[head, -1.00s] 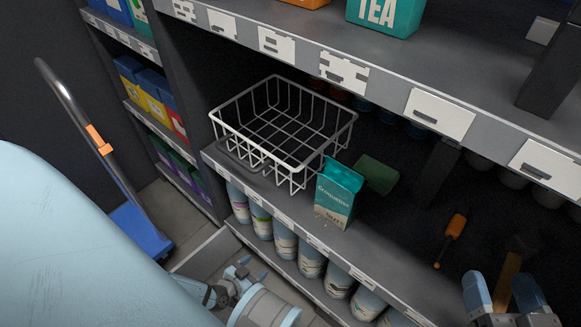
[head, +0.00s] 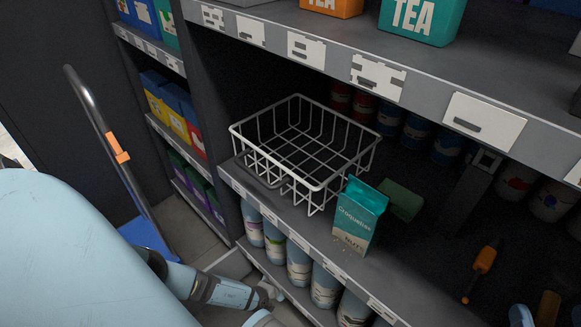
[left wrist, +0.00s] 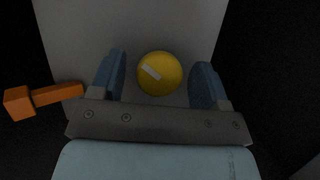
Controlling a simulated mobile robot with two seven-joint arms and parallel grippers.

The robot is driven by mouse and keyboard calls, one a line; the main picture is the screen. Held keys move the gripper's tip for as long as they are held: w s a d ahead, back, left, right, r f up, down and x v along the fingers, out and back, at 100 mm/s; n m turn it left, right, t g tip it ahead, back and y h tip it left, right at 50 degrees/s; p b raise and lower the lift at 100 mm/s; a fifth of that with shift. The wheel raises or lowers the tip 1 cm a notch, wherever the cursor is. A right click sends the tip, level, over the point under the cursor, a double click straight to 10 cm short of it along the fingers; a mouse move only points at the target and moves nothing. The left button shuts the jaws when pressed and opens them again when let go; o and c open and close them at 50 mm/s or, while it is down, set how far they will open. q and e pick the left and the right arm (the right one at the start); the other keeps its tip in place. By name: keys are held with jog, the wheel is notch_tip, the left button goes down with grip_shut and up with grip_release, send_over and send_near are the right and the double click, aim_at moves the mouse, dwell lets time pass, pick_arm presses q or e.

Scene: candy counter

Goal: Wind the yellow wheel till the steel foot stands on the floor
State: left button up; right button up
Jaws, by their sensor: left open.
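The yellow wheel (left wrist: 160,73) shows in the left wrist view as a round knob with a pale mark on its face, against a grey surface. My left gripper (left wrist: 162,77) is open, with one blue finger on each side of the wheel. In the head view my left arm reaches down at the lower left, and the wheel is not visible there. My right gripper (head: 546,315) is at the bottom right edge, its blue fingertips apart and mostly cut off by the frame. The steel foot and the floor beneath it are not identifiable.
An orange bar with a block end (left wrist: 42,97) lies left of the gripper. A wire basket (head: 305,150) and a teal nuts carton (head: 358,215) stand on the shelf (head: 300,228). Cans line the level below. An orange-handled tool (head: 480,270) and a blue trolley (head: 146,235) are nearby.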

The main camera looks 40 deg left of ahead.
pick_arm(q)
jog(key=c, duration=0.9)
jog(key=shift+y, duration=0.3)
jog(key=m+y, duration=0.1)
jog(key=m, duration=0.1)
jog(key=shift+d+m+y, duration=0.1)
jog(key=shift+m+y, duration=0.2)
jog(key=shift+m, duration=0.1)
jog(key=shift+m+t+y, duration=0.3)
jog(key=shift+m+y, duration=0.2)
jog(key=shift+m, duration=0.3)
